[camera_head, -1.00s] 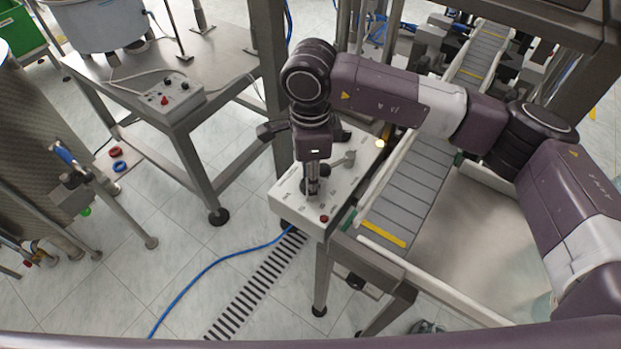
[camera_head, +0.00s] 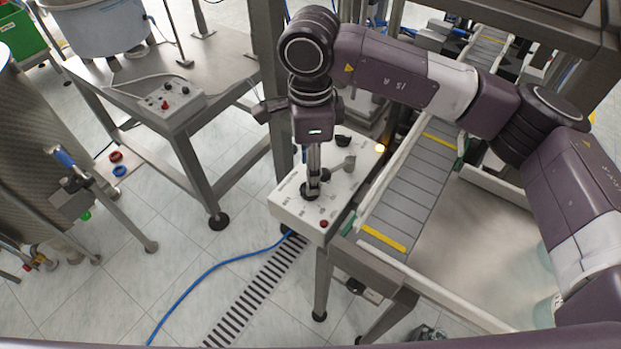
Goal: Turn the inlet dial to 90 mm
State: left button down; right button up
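The white control panel (camera_head: 285,205) stands at the front left of the conveyor. It bears a black dial (camera_head: 309,192) near its front, a grey knob (camera_head: 350,163) behind it, and a red button (camera_head: 323,224). The labels are too small to read, so I cannot tell which dial is the inlet one. My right gripper (camera_head: 313,182) points down at the black dial, its fingers at or just over it and partly hiding it. I see the fingers edge-on, so their opening and any contact are unclear. My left gripper is not in view.
The grey conveyor (camera_head: 405,205) with yellow bars runs beside the panel on the right. A metal table (camera_head: 225,75) with a small control box (camera_head: 170,105) stands at the left. A blue hose (camera_head: 215,265) lies on the floor.

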notch_tip(320, 180, up, 7)
jog(key=shift+f, duration=0.1)
dwell(0.4)
